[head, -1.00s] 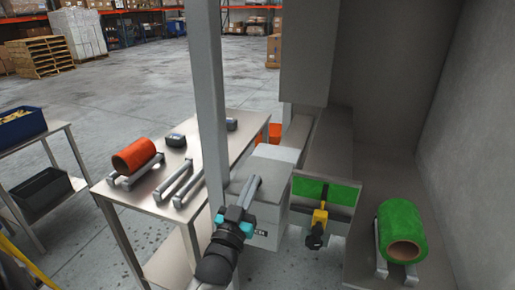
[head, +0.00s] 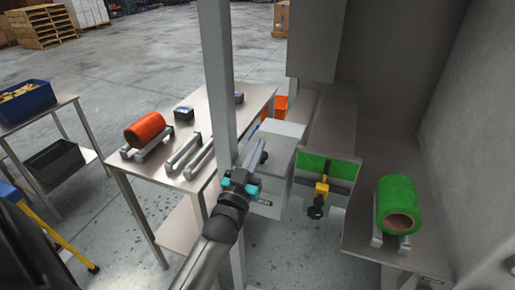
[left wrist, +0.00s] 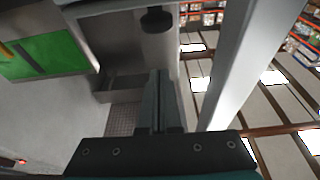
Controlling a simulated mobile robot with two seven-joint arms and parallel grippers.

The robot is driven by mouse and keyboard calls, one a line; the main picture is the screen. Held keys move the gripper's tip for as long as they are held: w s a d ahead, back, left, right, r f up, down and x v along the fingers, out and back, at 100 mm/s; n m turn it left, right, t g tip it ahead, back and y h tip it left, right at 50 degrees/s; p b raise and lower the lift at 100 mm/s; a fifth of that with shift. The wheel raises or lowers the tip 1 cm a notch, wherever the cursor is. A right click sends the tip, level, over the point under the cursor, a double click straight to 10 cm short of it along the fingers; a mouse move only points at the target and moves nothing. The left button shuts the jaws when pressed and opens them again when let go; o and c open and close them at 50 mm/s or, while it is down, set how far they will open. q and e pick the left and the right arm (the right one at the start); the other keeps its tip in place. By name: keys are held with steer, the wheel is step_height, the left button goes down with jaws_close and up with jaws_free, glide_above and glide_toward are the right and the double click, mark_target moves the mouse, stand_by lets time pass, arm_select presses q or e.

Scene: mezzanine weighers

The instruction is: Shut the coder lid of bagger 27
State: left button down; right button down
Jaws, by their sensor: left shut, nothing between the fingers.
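A grey coder box (head: 268,192) with a small dark label stands just right of the upright post. A pale flat panel (head: 285,133), which looks like its lid, shows behind and above it; I cannot tell its exact angle. My left gripper (head: 263,146) is shut and empty, its fingers pointing away from me along the left side of the pale panel. I cannot tell whether they touch it. In the left wrist view the shut fingers (left wrist: 158,75) point towards a grey housing with a dark knob (left wrist: 155,19). My right gripper is not in view.
The grey post (head: 216,80) stands close to my left gripper. To the right are a green film window (head: 313,165) with a yellow-and-black clamp (head: 320,190) and a green roll (head: 400,200) on a cradle. A steel table (head: 170,180) with an orange roll (head: 145,130) is at left.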

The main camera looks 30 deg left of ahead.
arm_select(q)
steer(key=f+v, duration=0.1)
steer(key=v, duration=0.8)
steer(key=shift+f+b, duration=0.15)
steer(key=shift+b, duration=0.3)
steer(key=shift+w, duration=0.2)
steer(key=s+d+f+m+g+h+b, duration=0.1)
steer(key=s+d+f+g, duration=0.15)
steer(key=f, duration=0.85)
steer(key=s+d+f+g+h+b, duration=0.1)
steer(key=d+f+g+h, duration=0.15)
steer(key=f, duration=0.85)
steer(key=s+d+f+m+g+h+b, duration=0.1)
steer(key=s+d+f+g+b, duration=0.2)
steer(key=f, duration=0.8)
steer(key=s+d+f+m+g, duration=0.1)
steer(key=s+f+g, duration=0.2)
steer(key=s+f, duration=0.35)
steer(key=s+d+f+g, duration=0.2)
steer(key=s+f+g, duration=0.15)
steer(key=f, duration=0.55)
steer(key=s+f+g+b, duration=0.1)
steer(key=s+f, duration=0.3)
steer(key=s, duration=0.5)
steer(key=s+a+f+m+g+b, duration=0.1)
steer(key=s+f+g, duration=0.3)
steer(key=s, duration=0.5)
steer(key=shift+s+a+f+m, duration=0.15)
steer(key=shift+f+m, duration=0.05)
steer(key=shift+m, duration=0.1)
